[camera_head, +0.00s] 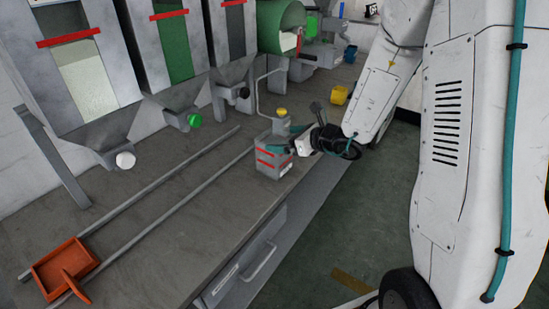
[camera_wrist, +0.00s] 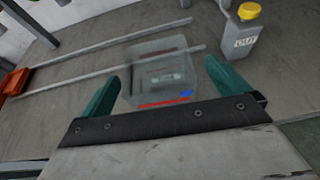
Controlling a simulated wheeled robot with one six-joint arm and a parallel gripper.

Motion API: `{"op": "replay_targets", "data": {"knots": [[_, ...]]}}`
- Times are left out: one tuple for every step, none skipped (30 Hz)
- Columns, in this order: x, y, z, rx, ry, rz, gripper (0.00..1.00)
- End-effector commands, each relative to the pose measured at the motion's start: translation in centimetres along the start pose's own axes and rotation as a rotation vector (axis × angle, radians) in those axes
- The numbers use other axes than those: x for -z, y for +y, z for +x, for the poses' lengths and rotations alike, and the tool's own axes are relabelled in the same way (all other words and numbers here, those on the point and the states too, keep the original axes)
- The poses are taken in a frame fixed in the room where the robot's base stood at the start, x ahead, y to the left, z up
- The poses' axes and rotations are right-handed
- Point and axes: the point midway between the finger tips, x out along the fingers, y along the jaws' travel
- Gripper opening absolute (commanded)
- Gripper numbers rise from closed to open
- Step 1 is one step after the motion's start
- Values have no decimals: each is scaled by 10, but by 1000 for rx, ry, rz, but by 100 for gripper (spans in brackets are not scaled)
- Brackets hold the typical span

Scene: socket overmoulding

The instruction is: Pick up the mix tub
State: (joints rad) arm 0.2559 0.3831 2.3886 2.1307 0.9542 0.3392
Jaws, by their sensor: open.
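The mix tub is a translucent grey box with red bands. It stands upright on the bench in the head view (camera_head: 268,162) and shows between my fingers in the wrist view (camera_wrist: 158,65). My gripper (camera_head: 286,139) is at the tub's upper part in the head view. In the wrist view my gripper (camera_wrist: 165,85) is open, with one teal finger to the left of the tub and one to the right. Gaps show between the fingers and the tub walls, and I cannot tell their exact height against its rim.
A yellow-capped grey bottle (camera_wrist: 242,32) stands close behind the right finger. Two rails (camera_head: 165,190) run along the bench to an orange tray (camera_head: 52,270). Hoppers (camera_head: 170,50) line the back. A yellow cup (camera_head: 340,95) stands farther off. The front bench edge is near the tub.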

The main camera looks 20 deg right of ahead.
Motion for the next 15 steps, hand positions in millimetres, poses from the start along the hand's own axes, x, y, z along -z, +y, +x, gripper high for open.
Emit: {"op": "replay_targets", "data": {"knots": [[0,3,8,-4,1,-1,100],[0,4,13,-4,1,-1,100],[1,5,19,-5,2,-1,100],[0,5,24,-4,2,-1,100],[0,6,28,-4,1,-1,100],[1,5,34,-3,2,-1,100],[1,5,37,-3,2,-1,100],[0,5,40,-2,1,-1,100],[0,5,42,-2,1,-1,100],[0,5,44,-2,1,-1,100],[0,5,44,-2,1,-1,100],[0,4,45,-1,1,-1,100],[0,4,45,-1,1,-2,100],[0,4,45,-1,1,-2,100],[0,4,45,-1,0,-2,100]]}}
